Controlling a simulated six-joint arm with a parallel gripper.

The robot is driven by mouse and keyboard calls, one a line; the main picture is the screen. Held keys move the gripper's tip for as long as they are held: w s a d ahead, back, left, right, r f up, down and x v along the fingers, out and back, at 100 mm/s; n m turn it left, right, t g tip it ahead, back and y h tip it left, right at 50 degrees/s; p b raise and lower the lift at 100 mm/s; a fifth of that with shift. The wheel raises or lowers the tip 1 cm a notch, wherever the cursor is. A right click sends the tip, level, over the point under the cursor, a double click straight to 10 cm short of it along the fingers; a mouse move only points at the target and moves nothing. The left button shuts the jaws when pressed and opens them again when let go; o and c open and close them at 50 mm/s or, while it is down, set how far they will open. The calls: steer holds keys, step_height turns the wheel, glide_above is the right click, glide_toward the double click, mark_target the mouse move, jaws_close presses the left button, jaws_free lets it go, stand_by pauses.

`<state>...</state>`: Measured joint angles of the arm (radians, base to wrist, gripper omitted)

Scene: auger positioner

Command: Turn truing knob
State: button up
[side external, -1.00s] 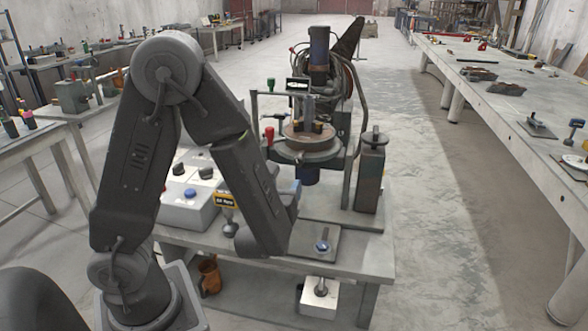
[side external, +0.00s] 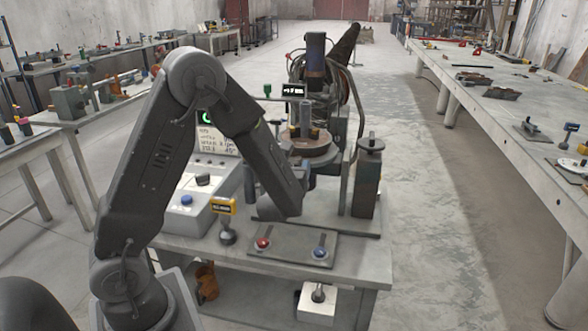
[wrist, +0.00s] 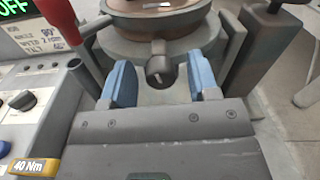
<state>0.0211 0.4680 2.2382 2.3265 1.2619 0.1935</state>
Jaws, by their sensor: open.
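A dark knob with a light mark on its face (wrist: 160,68) sticks out below the round turntable (wrist: 165,22) in the wrist view; I take it for the truing knob. My gripper (wrist: 158,80) is open, its two blue-padded fingers on either side of the knob, with visible gaps at both sides. Whether the fingertips reach its depth is unclear. In the side view the turntable (side external: 306,148) sits on the machine, and my arm hides the knob and most of my gripper.
A red-tipped handle (wrist: 60,14) stands left of my fingers. A plate with red and blue buttons (side external: 290,248) lies at the bench front. A dark post (side external: 369,180) stands right.

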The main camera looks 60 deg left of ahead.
steer(key=shift+c, duration=0.2)
steer(key=c, duration=0.9)
steer(key=shift+n, duration=0.3)
steer(key=n, duration=0.5)
steer(key=shift+n, duration=0.3)
steer(key=n, duration=0.5)
steer(key=shift+n+y, duration=0.3)
steer(key=n, duration=0.5)
steer(key=shift+f+n, duration=0.1)
steer(key=shift+n, duration=0.2)
steer(key=n, duration=0.5)
